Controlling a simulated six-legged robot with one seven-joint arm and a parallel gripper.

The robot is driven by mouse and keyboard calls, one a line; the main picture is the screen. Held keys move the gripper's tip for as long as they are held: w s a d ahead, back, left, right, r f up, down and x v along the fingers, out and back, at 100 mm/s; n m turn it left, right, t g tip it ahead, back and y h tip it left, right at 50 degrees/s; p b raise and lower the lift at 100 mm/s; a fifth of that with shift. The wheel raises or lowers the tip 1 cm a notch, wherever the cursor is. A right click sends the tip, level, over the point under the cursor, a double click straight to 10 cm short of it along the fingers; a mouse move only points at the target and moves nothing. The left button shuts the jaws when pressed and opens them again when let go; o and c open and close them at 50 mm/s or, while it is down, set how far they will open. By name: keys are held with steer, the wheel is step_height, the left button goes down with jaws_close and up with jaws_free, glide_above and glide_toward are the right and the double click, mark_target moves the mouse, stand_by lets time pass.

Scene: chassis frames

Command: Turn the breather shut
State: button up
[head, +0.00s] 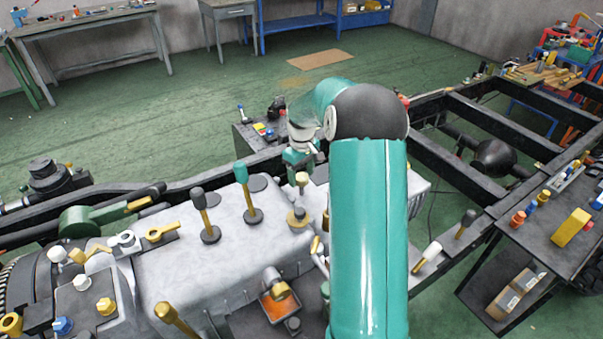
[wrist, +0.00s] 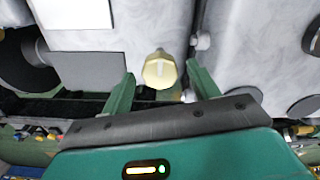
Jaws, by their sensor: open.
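A cream, many-sided knob (wrist: 160,72), which I take to be the breather, lies between my gripper's two finger ends in the wrist view, with a gap on each side. In the head view a pale knob (head: 302,179) shows just below my gripper (head: 298,160), above a brass round base (head: 298,217) on the grey housing. My gripper also shows in the wrist view (wrist: 162,76), its green fingers open and apart. Whether the fingers reach down to the knob's height is unclear. My arm hides part of the housing's right side.
Several levers stand close by on the grey housing (head: 165,270), including a teal-topped one (head: 246,195) and a dark-topped one (head: 204,212). Black frame rails (head: 455,165) run to the right. A side table (head: 558,205) holds loose parts. The green floor behind is mostly clear.

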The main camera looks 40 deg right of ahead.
steer(key=shift+c, duration=0.4)
steer(key=c, duration=0.9)
steer(key=shift+m, duration=0.5)
steer(key=m, duration=0.3)
steer(key=shift+m, duration=0.3)
steer(key=m, duration=0.4)
steer(key=shift+m, duration=0.3)
steer(key=m, duration=0.4)
steer(key=shift+m, duration=0.3)
steer(key=m, duration=0.4)
